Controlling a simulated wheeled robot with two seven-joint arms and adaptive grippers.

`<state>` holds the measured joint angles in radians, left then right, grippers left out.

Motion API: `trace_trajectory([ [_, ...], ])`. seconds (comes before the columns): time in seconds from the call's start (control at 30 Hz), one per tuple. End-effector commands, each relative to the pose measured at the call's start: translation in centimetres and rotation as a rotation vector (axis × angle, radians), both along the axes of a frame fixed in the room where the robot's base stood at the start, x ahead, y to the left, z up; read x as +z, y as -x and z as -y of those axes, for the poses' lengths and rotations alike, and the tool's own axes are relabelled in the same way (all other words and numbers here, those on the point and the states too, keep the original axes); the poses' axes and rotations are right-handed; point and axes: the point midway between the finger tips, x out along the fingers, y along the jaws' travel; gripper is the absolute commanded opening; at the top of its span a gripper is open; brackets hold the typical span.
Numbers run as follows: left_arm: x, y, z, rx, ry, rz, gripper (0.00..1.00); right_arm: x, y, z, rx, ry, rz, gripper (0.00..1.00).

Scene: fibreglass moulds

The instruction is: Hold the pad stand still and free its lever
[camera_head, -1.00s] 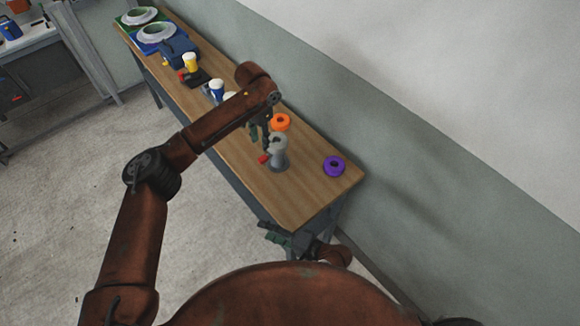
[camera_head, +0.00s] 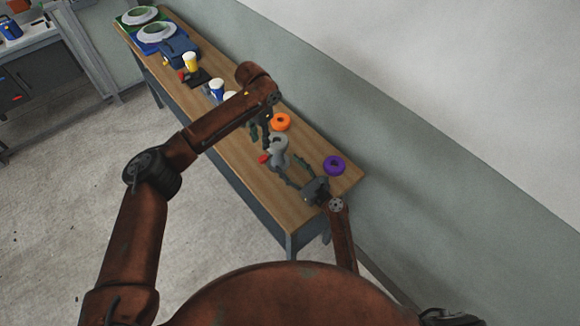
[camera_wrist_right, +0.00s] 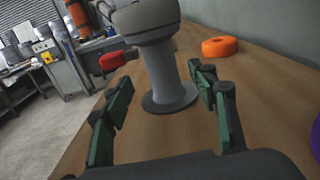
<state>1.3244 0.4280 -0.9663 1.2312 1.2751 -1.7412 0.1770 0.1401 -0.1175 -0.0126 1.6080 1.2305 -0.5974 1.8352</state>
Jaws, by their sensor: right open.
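The grey pad stand (camera_head: 278,160) stands upright near the right end of the wooden bench, with a round base, a post and a wide head. Its red lever (camera_head: 264,158) sticks out to the left; it also shows in the right wrist view (camera_wrist_right: 112,61). My left gripper (camera_head: 261,138) points down beside the stand's head; whether it touches the head or is closed is unclear. My right gripper (camera_head: 293,173) is open, its fingers pointing at the stand. In the right wrist view the post (camera_wrist_right: 167,70) shows beyond and between the green fingers, apart from them.
An orange ring (camera_head: 281,122) lies behind the stand and a purple ring (camera_head: 334,166) to its right. Cups (camera_head: 217,90), a blue case (camera_head: 178,52) and round moulds (camera_head: 157,32) stand along the far bench. A wall runs behind it.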

Motion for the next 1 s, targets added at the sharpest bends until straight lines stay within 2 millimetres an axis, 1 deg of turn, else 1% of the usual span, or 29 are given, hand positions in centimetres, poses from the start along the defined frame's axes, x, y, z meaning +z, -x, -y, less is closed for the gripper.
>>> trace_trajectory([
  [0.07,0.0,0.0,0.0,0.0,0.0,0.0,0.29,0.0,-0.6,-0.3,-0.003,-0.011,-0.005,0.53],
  [0.3,0.0,0.0,0.0,0.0,0.0,0.0,0.29,0.1,-3.4,-2.4,-0.002,-0.008,-0.004,0.53],
  [0.5,0.0,0.0,0.0,0.0,0.0,0.0,0.29,0.0,-5.4,-3.9,-0.002,-0.007,-0.004,0.53],
  [0.67,0.0,0.0,0.0,0.0,0.0,0.0,0.29,0.0,-6.1,-4.4,-0.002,-0.006,-0.003,0.53],
  [0.93,0.0,0.0,0.0,0.0,0.0,0.0,0.29,0.0,-6.2,-4.4,-0.002,-0.005,-0.004,0.53],
  [1.0,0.0,0.0,0.0,0.0,0.0,0.0,0.29,0.0,-6.2,-4.4,-0.002,-0.005,-0.004,0.48],
])
